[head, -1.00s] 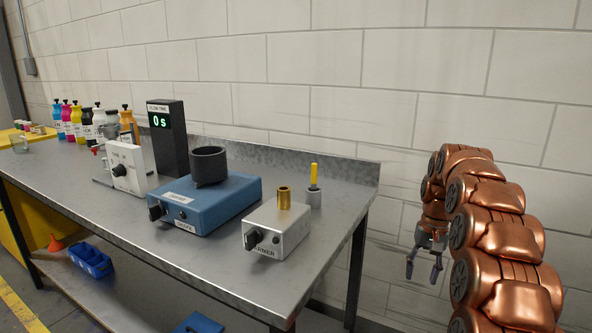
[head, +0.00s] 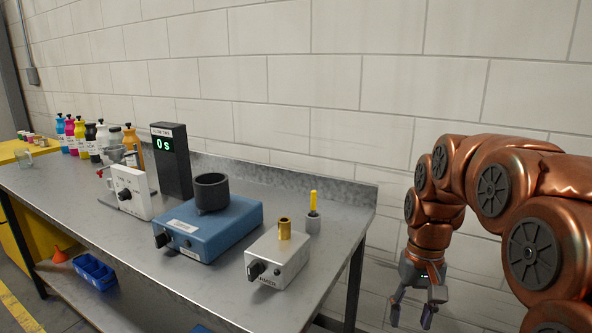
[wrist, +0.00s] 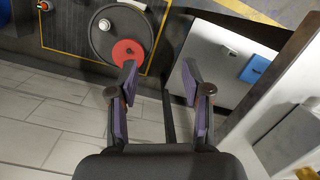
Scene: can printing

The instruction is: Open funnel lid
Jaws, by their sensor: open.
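A white box machine (head: 131,192) with a black knob stands toward the far left of the bench in the head view. A small grey funnel-like part (head: 116,154) sits at its top back. I cannot make out a lid on it at this size. My gripper (head: 411,312) hangs open and empty right of the bench, pointing down, far from the machine. The wrist view also shows my gripper (wrist: 160,72) with its fingers apart and nothing between them. No funnel shows in the wrist view.
On the bench (head: 100,232) stand a blue machine (head: 205,230) with a dark cup, a silver burner box (head: 277,262), a black timer (head: 172,165) reading 0 s and several ink bottles (head: 80,132). A wall runs behind. In the wrist view, a round drum (wrist: 100,42) bears a red disc.

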